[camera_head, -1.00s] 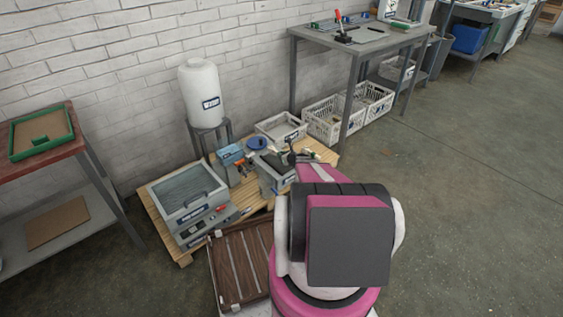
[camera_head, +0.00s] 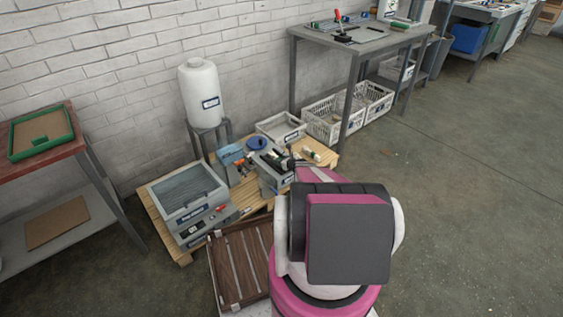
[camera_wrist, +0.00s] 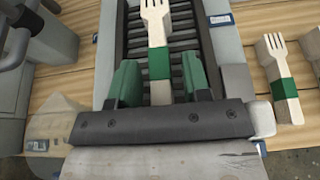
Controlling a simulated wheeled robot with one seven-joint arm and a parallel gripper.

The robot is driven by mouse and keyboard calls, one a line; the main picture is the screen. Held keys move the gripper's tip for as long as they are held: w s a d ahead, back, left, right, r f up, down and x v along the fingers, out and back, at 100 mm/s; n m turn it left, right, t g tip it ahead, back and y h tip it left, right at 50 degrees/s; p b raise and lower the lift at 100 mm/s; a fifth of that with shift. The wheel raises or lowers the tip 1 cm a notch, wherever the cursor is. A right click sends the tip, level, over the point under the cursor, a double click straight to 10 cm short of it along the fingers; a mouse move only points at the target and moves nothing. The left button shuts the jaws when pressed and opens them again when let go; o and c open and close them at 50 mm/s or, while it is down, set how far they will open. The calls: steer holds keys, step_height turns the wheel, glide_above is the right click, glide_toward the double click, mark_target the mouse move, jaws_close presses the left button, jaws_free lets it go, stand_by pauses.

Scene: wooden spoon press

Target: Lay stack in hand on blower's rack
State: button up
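A pale wooden fork stack with a green band (camera_wrist: 158,62) lies along the dark slats of a rack (camera_wrist: 184,44) in a grey housing, in the wrist view. My gripper (camera_wrist: 160,82) has one green finger on each side of the stack, with a visible gap on both sides. It looks open around the stack. The stack's lower end is hidden behind the gripper's dark body. In the head view the grey blower (camera_head: 272,182) stands on the pallet, and my arm partly hides it.
Another banded fork stack (camera_wrist: 283,82) lies on the wooden pallet to the right, with one more at the picture's edge. A grey heated-looking unit (camera_head: 187,200), a blue device (camera_head: 233,160) and a white tray (camera_head: 281,130) share the pallet. Open floor lies right.

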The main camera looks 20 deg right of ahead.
steer(key=shift+r, duration=0.1)
steer(key=shift+s+r, duration=0.2)
steer(key=shift+s, duration=0.05)
steer(key=v, duration=1.1)
steer(key=s+a+r+n+g+y, duration=0.1)
steer(key=s+a+r+n+g, duration=0.3)
steer(key=a+r+n, duration=0.5)
steer(key=s+a+r+n+g+y, duration=0.2)
steer(key=s+a+r+n+g, duration=0.15)
steer(key=a+r+n, duration=0.55)
steer(key=s+a+r+n+g+h, duration=0.2)
steer(key=s+a+r+n+h, duration=0.1)
steer(key=s+n, duration=0.4)
steer(key=s+a+r+n+g+h, duration=0.3)
steer(key=s+a+r+n, duration=0.3)
steer(key=s, duration=0.3)
steer(key=shift+s+r+n+h, duration=0.2)
steer(key=shift+r+n+h, duration=0.3)
steer(key=shift+r+h, duration=0.35)
steer(key=shift+d, duration=0.1)
